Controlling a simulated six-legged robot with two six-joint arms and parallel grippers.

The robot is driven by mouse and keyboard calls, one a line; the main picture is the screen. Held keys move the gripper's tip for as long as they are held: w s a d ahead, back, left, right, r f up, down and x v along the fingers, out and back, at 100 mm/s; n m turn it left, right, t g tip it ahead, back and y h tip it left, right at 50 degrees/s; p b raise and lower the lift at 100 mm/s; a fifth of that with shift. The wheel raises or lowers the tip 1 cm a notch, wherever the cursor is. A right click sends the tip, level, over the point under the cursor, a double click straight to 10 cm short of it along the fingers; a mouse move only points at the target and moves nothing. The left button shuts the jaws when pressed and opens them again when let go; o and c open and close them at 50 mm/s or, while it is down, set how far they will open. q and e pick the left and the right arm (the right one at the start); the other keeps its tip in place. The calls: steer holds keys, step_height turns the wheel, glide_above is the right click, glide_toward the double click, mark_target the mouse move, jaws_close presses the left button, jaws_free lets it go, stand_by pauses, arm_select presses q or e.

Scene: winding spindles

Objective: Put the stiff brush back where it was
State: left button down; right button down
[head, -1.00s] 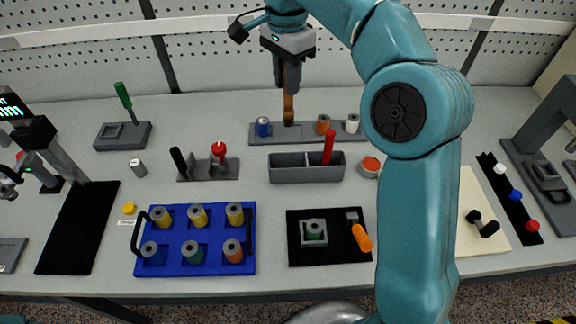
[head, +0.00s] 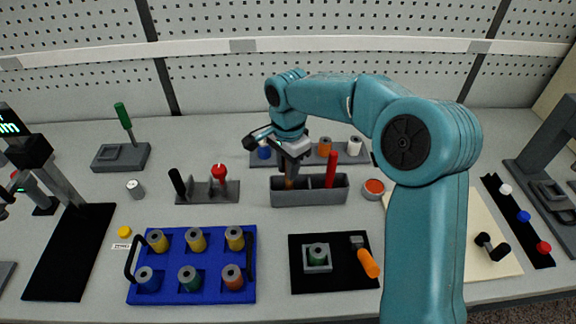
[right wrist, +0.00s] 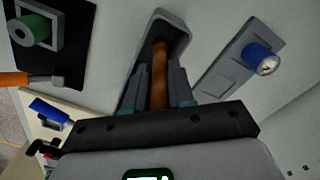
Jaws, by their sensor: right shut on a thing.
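The stiff brush (head: 289,184) shows as a brown wooden handle, held upright in my right gripper (head: 290,172). Its lower end is at the left compartment of the grey two-part tray (head: 312,198). In the right wrist view the brown handle (right wrist: 159,75) runs between the fingers (right wrist: 158,88) down into the grey tray (right wrist: 183,32). The bristles are hidden, and I cannot tell whether the brush touches the tray floor. My left gripper is not in view.
A red upright tool (head: 331,166) stands in the tray's right compartment. Behind is a grey rack with blue (head: 264,152), orange and white spools. An orange-topped cup (head: 373,188) stands to the right. A blue spool tray (head: 215,292) and black mat (head: 300,281) lie in front.

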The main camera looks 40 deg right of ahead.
steer(key=shift+s+a+r, duration=0.2)
steer(key=shift+s, duration=0.25)
steer(key=shift+w+d+f, duration=0.1)
steer(key=shift+f, duration=0.15)
steer(key=c, duration=1)
jaws_free()
steer(key=shift+w+f, duration=0.1)
steer(key=shift+w, duration=0.2)
step_height(320, 180, up, 12)
steer(key=shift+r+p, duration=0.1)
steer(key=shift+p, duration=0.35)
steer(key=shift+s+r, duration=0.25)
steer(key=shift+r, duration=0.05)
steer(key=shift+w+f, duration=0.1)
